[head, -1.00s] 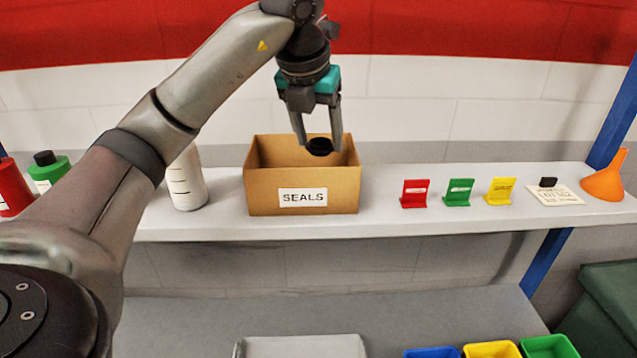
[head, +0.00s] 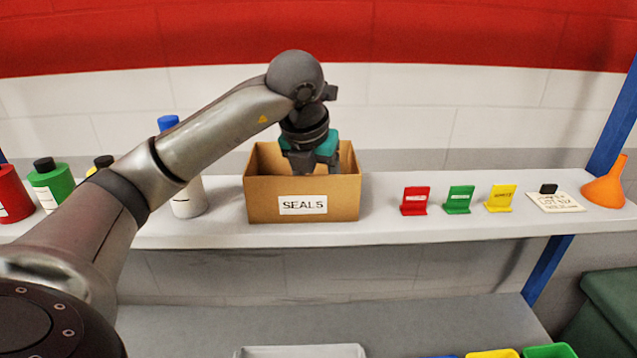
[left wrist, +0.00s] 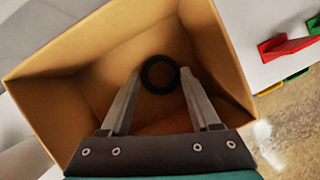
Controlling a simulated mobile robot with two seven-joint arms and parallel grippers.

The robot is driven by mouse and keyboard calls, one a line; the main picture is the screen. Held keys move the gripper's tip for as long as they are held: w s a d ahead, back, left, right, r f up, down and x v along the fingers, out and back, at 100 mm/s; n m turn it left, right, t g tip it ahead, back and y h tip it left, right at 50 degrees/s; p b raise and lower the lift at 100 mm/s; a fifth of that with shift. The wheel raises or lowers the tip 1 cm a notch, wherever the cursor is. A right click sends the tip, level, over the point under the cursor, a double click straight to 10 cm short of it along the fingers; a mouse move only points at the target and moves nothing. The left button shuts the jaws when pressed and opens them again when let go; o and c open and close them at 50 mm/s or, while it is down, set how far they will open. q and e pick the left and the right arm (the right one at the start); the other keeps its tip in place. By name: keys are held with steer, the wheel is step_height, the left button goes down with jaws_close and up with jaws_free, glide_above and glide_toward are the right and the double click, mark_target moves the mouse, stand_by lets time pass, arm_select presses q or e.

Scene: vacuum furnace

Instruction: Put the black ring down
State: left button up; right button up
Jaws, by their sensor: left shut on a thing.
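The cardboard box labelled SEALS (head: 260,205) stands open-topped on the shelf in the head view. My left gripper (head: 312,158) reaches down into it, with its fingertips hidden behind the front wall. In the left wrist view, my left gripper (left wrist: 160,78) is shut on the black ring (left wrist: 147,83), which sits between the two fingertips. The box's inner walls (left wrist: 95,85) surround the ring and fingers. Whether the ring touches the box floor I cannot tell. The ring is hidden in the head view.
On the shelf (head: 400,229), several bottles stand left of the box. To its right are red (head: 415,201), green (head: 460,199) and yellow (head: 500,198) tags, a white card (head: 556,202) and an orange funnel (head: 605,186). Coloured bins (head: 550,351) and a grey tray (head: 300,351) sit below.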

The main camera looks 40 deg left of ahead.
arm_select(q)
steer(key=shift+f, duration=0.1)
steer(key=o, duration=1.3)
steer(key=shift+r, duration=0.2)
steer(key=v, duration=0.6)
steer(key=shift+p+v, duration=0.95)
steer(key=shift+v, duration=1.95)
